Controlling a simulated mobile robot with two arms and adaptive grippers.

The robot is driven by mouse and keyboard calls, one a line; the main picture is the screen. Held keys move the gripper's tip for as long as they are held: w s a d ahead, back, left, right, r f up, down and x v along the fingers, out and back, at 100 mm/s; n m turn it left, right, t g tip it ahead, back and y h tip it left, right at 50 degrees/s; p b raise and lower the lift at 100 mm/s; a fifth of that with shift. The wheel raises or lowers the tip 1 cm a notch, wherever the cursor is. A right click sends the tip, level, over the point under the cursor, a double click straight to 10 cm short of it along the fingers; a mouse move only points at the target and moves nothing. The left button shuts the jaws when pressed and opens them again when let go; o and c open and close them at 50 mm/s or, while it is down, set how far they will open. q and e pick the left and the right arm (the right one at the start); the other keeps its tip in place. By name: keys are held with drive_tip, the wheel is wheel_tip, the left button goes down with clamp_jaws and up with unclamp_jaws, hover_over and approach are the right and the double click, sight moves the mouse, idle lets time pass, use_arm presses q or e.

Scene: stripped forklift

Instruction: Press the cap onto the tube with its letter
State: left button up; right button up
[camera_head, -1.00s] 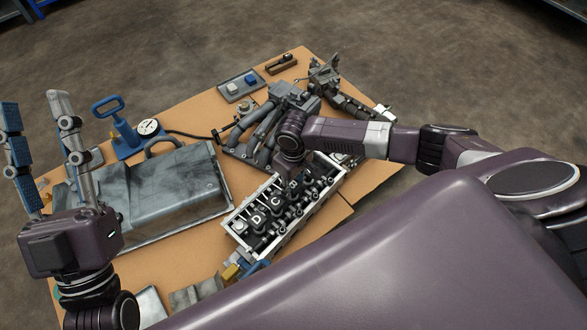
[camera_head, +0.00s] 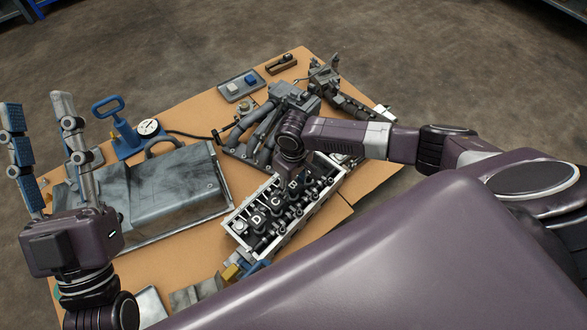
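A metal engine head with a light rim (camera_head: 235,229) lies on the table at the centre. Black parts marked D (camera_head: 257,218), C (camera_head: 275,201) and B (camera_head: 293,185) stand in a row in it. I cannot tell caps from tubes there. My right gripper (camera_head: 294,178) points down over the far part of the head, close to the B. Its fingers, and anything in them, are hidden or too small to make out. My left gripper (camera_head: 37,100) is raised at the left, fingers up and apart, empty and away from the head.
A large grey cover (camera_head: 165,190) lies left of the head. A blue hand tool and gauge (camera_head: 125,130), a pipe manifold (camera_head: 265,125) and a grey tray (camera_head: 240,86) stand behind. Bare tabletop (camera_head: 205,262) shows left of the head's near end.

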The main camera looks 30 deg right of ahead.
drive_tip(key=shift+o, duration=0.2)
drive_tip(key=shift+r, duration=0.1)
wheel_tip(320, 180, up, 12)
idle(0.4)
drive_tip(key=shift+a, duration=0.1)
